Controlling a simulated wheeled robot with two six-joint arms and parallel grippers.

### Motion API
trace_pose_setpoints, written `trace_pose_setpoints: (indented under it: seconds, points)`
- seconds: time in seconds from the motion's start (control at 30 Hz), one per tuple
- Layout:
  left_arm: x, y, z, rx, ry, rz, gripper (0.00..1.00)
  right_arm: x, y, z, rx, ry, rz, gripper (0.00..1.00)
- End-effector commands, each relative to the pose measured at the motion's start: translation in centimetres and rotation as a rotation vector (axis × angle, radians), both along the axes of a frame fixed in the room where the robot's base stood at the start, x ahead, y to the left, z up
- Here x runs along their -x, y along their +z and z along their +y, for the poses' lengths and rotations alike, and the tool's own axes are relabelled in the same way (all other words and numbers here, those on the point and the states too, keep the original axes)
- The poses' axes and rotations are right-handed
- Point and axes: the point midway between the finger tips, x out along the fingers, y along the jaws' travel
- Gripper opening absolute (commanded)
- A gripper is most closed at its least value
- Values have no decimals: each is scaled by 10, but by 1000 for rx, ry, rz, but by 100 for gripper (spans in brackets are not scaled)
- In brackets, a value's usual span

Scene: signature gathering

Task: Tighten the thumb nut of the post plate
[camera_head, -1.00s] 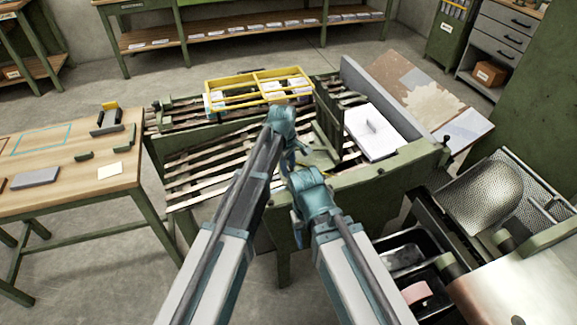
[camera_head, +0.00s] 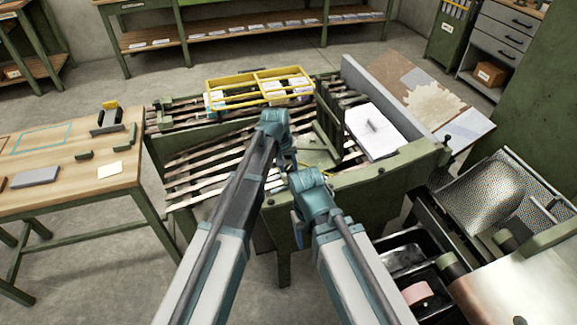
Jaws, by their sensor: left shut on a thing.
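A green upright plate (camera_head: 325,130), which looks like the post plate, stands on the slatted bench (camera_head: 205,172) just right of my left wrist. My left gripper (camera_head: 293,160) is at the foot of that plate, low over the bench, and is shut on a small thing. Its fingertips and what they hold are mostly hidden by my wrist, so I cannot make out the thumb nut. My right arm ends in front of the bench's front edge, close beside my left arm. Its gripper (camera_head: 298,232) points down, and its jaws cannot be made out.
A yellow divided carrier (camera_head: 262,86) stands at the back of the bench. A white paper stack (camera_head: 374,135) lies to the right, beside a grey raised board (camera_head: 385,98). A wooden table (camera_head: 75,190) is at left. Black bins (camera_head: 405,257) are at lower right.

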Motion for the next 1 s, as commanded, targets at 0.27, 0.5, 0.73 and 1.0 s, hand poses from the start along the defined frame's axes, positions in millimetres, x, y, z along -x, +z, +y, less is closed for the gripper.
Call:
trace_pose_setpoints:
  seconds: [0.27, 0.5, 0.73, 1.0]
  points:
    - [0, 0, 1, -13, -252, -43, 0, 0, -1, 0, 0, 0, 0, 66]
    - [-1, 0, 1, -22, -434, -73, 0, 0, -2, 0, 0, 0, 0, 66]
    - [-1, 0, 1, -30, -553, -93, 0, 0, -2, 0, 0, 0, 0, 66]
    - [-1, 0, 2, -34, -621, -104, 0, 0, -3, 0, 0, 0, 0, 66]
